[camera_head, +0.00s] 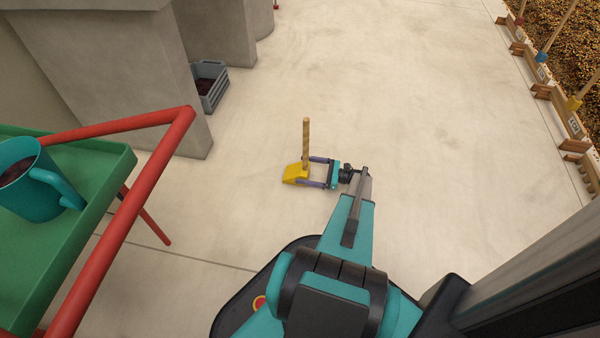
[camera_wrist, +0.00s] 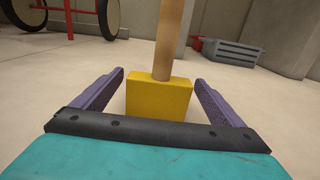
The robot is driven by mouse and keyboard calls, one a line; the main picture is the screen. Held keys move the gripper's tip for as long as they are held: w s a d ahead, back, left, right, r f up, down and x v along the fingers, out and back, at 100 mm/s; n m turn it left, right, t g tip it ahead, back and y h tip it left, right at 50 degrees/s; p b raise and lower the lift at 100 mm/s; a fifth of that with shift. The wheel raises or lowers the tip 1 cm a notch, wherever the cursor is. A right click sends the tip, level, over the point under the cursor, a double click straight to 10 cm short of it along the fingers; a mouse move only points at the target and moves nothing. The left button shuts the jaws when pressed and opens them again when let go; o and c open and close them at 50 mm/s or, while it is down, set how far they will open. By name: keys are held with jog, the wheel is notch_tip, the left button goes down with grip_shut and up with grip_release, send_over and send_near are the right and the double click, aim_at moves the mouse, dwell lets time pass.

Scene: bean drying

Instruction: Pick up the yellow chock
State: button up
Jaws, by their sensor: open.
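The yellow chock (camera_head: 295,175) lies on the pale concrete floor, with a wooden stick (camera_head: 306,140) standing up from it. My gripper (camera_head: 316,173) is low over the floor with its fingers open, pointing left at the chock. In the wrist view the chock (camera_wrist: 158,100) sits between the two purple fingers of my gripper (camera_wrist: 159,88), with a visible gap on each side. The stick (camera_wrist: 170,40) rises from it and runs out of the top of the picture. The chock's far side is hidden.
A grey crate (camera_head: 218,92) with dark contents stands by concrete pillars at upper left. A green tray (camera_head: 100,185) holding a teal mug (camera_head: 22,190) and a red rail (camera_head: 130,210) are at left. Wooden boards edge a bean bed at right. The floor around the chock is clear.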

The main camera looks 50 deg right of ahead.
aim_at(297, 169)
jog(key=shift+w+a, duration=0.25)
jog(key=shift+w, duration=0.2)
jog(key=b+x, duration=0.2)
jog(key=shift+w+a+f, duration=0.15)
jog(key=shift+w+a, duration=0.1)
jog(key=shift+b+x, duration=0.65)
jog(key=shift+x, duration=0.6)
jog(key=shift+r, duration=0.2)
jog(key=c, duration=2.1)
